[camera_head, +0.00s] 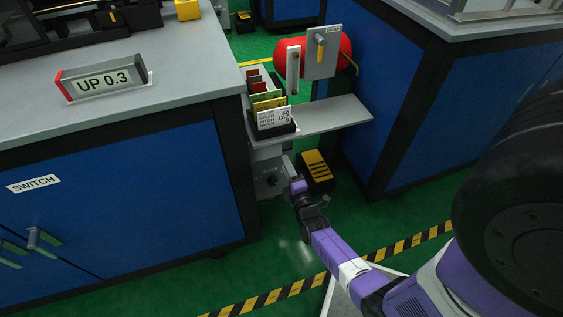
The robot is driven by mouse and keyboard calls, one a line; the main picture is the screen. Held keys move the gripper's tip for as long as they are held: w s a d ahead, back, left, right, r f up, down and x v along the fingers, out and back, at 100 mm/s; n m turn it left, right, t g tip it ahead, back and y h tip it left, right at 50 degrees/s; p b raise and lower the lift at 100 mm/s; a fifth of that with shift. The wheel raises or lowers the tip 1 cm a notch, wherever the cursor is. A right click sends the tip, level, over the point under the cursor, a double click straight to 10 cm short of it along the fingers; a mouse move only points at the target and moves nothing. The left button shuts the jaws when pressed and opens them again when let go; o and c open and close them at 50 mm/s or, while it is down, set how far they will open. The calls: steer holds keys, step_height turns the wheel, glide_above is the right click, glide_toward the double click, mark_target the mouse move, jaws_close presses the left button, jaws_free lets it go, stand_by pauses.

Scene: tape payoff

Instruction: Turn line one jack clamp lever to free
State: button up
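A grey upright plate (325,60) stands in front of a red roll (341,48) at the back of a grey shelf. I cannot tell which of these is the jack clamp lever. My arm reaches in from the lower right, and my gripper (291,172) is low, in front of and below the shelf, well apart from the handle. It is too small to tell its opening.
The grey shelf (335,115) holds a rack of cards (272,118). A black and yellow pedal block (316,166) is on the green floor beside my gripper. Blue cabinets (130,195) flank the gap.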

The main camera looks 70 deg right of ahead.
steer(key=shift+a, duration=0.1)
steer(key=s+a+r+m+t+y, duration=0.1)
steer(key=s+a+r+y, duration=0.2)
steer(key=a, duration=0.6)
steer(key=s+a+r+m+t+y, duration=0.1)
steer(key=s+a+r+m+y, duration=0.2)
steer(key=a, duration=0.6)
steer(key=s+a+r+t+y, duration=0.2)
steer(key=s+a+r+y, duration=0.15)
steer(key=a, duration=0.55)
steer(key=s+a+r+m+g+y, duration=0.1)
steer(key=s+a+r+m+y, duration=0.1)
steer(key=s+a+r, duration=0.45)
steer(key=s+a+r+m+y, duration=0.15)
steer(key=a+r, duration=0.25)
steer(key=r, duration=0.5)
step_height(320, 180, up, 22)
steer(key=p, duration=2.3)
steer(key=shift+w+a+r+m+y, duration=0.15)
steer(key=shift+w+r+m+y, duration=0.15)
steer(key=shift+w+m, duration=0.15)
